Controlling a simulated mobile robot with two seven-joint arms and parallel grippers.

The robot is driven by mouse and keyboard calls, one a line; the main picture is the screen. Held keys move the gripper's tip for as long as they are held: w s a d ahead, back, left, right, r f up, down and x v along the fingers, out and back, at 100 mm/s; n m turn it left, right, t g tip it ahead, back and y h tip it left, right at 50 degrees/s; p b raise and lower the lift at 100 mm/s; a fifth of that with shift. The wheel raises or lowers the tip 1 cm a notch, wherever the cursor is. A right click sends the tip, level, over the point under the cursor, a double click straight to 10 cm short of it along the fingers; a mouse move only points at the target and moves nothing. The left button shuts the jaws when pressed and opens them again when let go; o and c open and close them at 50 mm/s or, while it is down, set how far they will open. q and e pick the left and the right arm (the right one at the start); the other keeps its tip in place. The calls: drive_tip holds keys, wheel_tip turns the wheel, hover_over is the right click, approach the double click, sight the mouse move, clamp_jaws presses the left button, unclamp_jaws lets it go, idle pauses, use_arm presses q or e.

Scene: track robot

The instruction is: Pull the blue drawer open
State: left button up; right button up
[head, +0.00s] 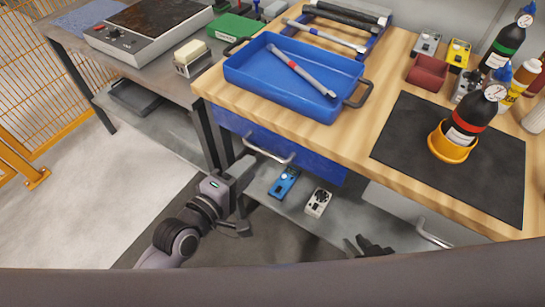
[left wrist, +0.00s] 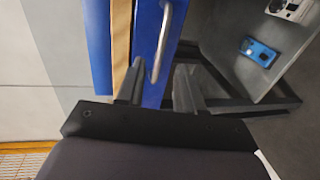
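The blue drawer (head: 325,169) is under the wooden worktop, its front close below the worktop edge; it looks closed. Its pale bar handle (head: 268,156) runs along the front. My left gripper (head: 247,196) is open and empty, just in front of the handle's left end. In the left wrist view, the two fingers (left wrist: 158,88) stand apart, with the handle (left wrist: 161,45) ahead of the gap and the blue drawer front (left wrist: 148,90) behind it. I see no contact with the handle. My right gripper (head: 368,246) shows only as dark tips at the bottom; its opening is unclear.
A blue tray (head: 245,72) with a rod stands on the worktop (head: 375,75). A blue meter (head: 284,183) and a grey one (head: 318,202) lie on the shelf below the drawer. A grey drawer's handle (head: 433,236) is at right. A metal side bench (head: 75,45) stands at left.

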sight(263, 153)
use_arm(q)
drive_tip(key=shift+b+x, duration=0.35)
drive_tip(key=shift+x, duration=2.95)
clamp_jaws()
